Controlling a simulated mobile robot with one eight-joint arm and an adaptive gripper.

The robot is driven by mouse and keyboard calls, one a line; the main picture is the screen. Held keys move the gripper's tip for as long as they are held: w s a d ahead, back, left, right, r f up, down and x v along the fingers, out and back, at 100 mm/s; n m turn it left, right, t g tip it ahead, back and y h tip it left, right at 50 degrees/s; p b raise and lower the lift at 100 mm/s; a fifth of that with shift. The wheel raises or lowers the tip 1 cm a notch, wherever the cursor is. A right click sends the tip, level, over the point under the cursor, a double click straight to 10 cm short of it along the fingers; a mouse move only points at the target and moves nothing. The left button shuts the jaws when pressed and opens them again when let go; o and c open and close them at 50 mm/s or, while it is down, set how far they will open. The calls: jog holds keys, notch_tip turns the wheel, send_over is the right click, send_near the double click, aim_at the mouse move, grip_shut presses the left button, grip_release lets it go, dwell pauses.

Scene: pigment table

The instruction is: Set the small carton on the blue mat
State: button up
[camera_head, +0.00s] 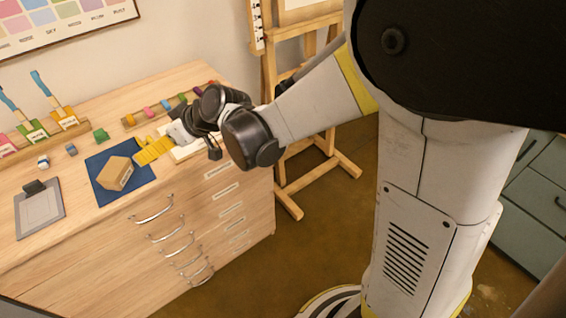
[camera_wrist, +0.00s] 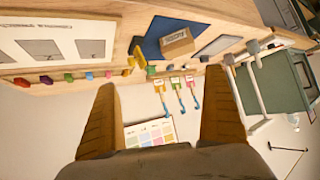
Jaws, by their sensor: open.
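The small carton (camera_head: 117,173) is a plain brown box with a label. It rests on the blue mat (camera_head: 139,187), with blue showing around it. The wrist view also shows the carton (camera_wrist: 177,43) on the mat (camera_wrist: 152,37). My arm hides part of the table's right end in the head view.
A grey clipboard (camera_head: 40,208) lies left of the mat. Small coloured blocks, including a green one (camera_head: 101,135), stand behind it. Brushes in labelled holders (camera_head: 62,115) are at the back left. A wooden easel (camera_head: 290,190) stands right of the drawer cabinet (camera_head: 130,240).

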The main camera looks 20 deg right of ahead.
jog(key=s+d+r+m+h, duration=0.3)
jog(key=s+d+m+h, duration=0.5)
jog(key=s+d, duration=1.4)
jog(key=shift+s+d+m, duration=0.2)
jog(key=shift+d+m, duration=0.1)
jog(key=shift+d, duration=0.9)
